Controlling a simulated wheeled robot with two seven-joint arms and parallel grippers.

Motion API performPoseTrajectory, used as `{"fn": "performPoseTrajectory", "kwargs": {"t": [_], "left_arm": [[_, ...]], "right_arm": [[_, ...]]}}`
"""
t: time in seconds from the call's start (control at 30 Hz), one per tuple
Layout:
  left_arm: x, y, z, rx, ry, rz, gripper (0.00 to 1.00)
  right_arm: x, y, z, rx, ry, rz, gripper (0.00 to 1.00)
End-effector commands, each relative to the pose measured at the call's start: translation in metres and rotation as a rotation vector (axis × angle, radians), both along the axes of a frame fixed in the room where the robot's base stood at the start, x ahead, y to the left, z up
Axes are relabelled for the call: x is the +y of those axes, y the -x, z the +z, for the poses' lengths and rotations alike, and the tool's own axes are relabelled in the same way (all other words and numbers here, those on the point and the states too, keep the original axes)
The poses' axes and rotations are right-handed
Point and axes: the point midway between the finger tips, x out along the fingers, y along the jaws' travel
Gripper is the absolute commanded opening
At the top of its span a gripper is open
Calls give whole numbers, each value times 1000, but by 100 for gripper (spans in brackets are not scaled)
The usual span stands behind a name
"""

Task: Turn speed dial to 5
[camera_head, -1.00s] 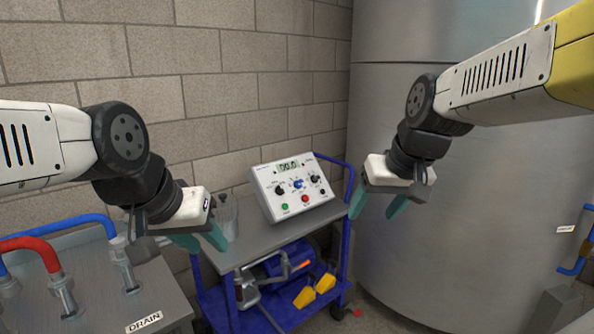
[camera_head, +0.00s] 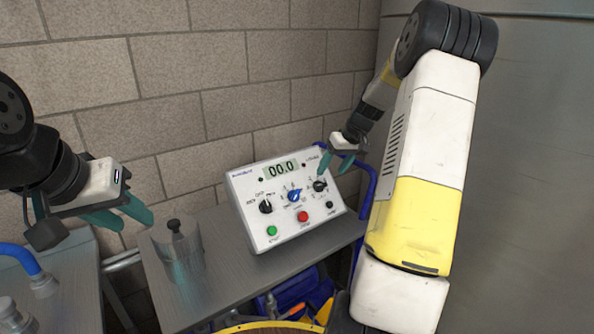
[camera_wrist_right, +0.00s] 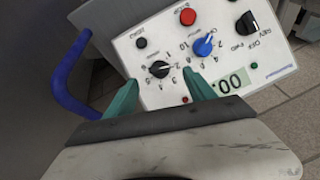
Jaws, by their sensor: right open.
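The white control box (camera_head: 287,216) has a display reading 00.0, a black knob (camera_head: 265,206) at left, a blue knob (camera_head: 294,195) in the middle and a black knob (camera_head: 320,185) at right. Which is labelled speed is too small to read. My right gripper (camera_head: 338,163) is open just above the right black knob. In the right wrist view, that black knob (camera_wrist_right: 159,69) is just beyond and between the open fingertips (camera_wrist_right: 160,90), with numbers around it; contact is not visible. The blue knob (camera_wrist_right: 204,46) is beside it. My left gripper (camera_head: 122,213) is open and empty, left of the box.
The box stands on a grey cart top (camera_head: 220,285) with a blue handle (camera_head: 368,180) at right. A clear and metal vessel (camera_head: 178,245) stands left of the box. Green (camera_head: 272,231) and red (camera_head: 303,216) buttons are below the knobs. A brick wall is behind.

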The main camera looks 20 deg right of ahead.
Motion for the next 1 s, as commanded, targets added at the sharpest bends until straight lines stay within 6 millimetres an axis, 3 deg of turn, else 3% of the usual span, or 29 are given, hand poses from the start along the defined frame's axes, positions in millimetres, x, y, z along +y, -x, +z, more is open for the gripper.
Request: {"fn": "performPoseTrajectory", "kwargs": {"t": [0.17,0.6,0.97,1.0], "left_arm": [[0,0,0,0,0,0,36],[0,0,0,0,0,0,36],[0,0,0,0,0,0,36],[0,0,0,0,0,0,36]], "right_arm": [[-1,-5,-11,1,-4,0,64],[14,-26,-68,1,-4,0,64],[15,-29,-74,0,-3,-1,64],[15,-29,-74,0,-3,-1,60]]}}
